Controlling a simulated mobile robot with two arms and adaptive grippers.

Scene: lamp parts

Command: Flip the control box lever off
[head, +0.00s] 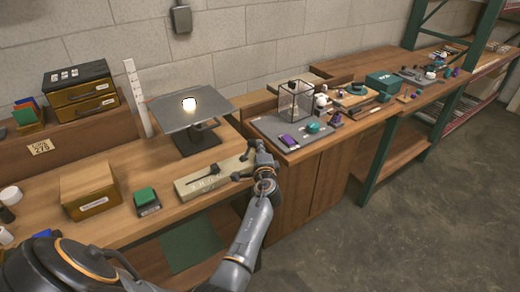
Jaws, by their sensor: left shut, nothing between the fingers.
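A long beige control box (184,190) lies on the wooden bench, with a black lever (205,172) on its top face. The lever lies low, pointing toward the right end of the box. My left gripper (247,162) is shut and empty at the right end of the box, to the right of the lever. Whether it touches the box I cannot tell. A lit lamp bulb (189,104) glows on a dark tilted panel (212,112) behind the box. My right gripper is out of view.
A green block on a small dark base (147,201) and a wooden box (90,190) stand left of the control box. A drawer unit (81,93) is at the back left. A glass case (295,101) and small parts occupy the grey mat to the right.

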